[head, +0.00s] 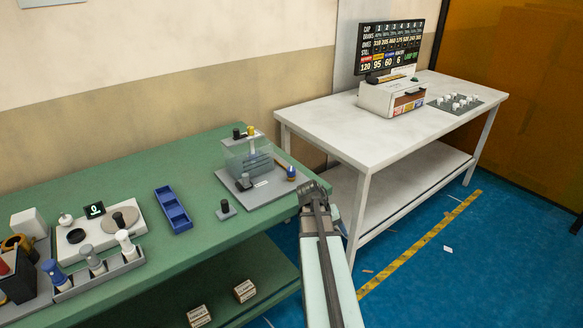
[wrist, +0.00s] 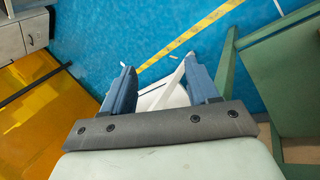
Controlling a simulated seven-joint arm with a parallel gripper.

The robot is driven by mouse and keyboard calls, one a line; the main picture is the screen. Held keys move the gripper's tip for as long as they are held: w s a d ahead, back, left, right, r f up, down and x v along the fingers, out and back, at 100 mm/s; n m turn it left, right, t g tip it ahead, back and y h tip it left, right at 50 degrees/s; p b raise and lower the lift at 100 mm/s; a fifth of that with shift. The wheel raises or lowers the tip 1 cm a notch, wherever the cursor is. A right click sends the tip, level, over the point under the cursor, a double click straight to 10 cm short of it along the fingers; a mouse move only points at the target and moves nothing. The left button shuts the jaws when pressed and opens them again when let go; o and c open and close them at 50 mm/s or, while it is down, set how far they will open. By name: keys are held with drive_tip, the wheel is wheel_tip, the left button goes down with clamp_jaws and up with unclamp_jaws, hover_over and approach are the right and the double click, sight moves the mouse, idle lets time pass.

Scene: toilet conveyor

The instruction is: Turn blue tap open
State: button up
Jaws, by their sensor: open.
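A small blue piece with a yellowish top (head: 291,173) stands at the right end of a grey base plate (head: 232,192) on the green table; it looks like the blue tap, but it is too small to tell its turn. A clear tank (head: 246,158) with a black and a yellow cap on top stands on the same plate. My gripper (head: 313,190) is just right of and below the blue piece in the head view, past the table's right end, apart from it. In the wrist view my gripper (wrist: 160,65) has its two blue fingers spread with nothing between them. The tap is not visible there.
The green table (head: 140,180) also holds a blue tray (head: 173,209), a small grey block with a dark knob (head: 225,209) and several bottles at the left. A white table (head: 400,130) with a screen (head: 390,46) stands at the right.

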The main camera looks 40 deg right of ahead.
drive_tip(key=w+d+r+m, duration=0.2)
drive_tip(key=w+d+r, duration=0.25)
drive_tip(key=r, duration=0.35)
drive_tip(key=m+t+y, duration=0.2)
drive_tip(key=t+y, duration=0.1)
drive_tip(key=y, duration=0.1)
approach(292, 168)
wheel_tip(292, 168, down, 9)
drive_tip(key=shift+f, duration=0.1)
drive_tip(key=c, duration=1)
drive_tip(key=shift+c, duration=0.2)
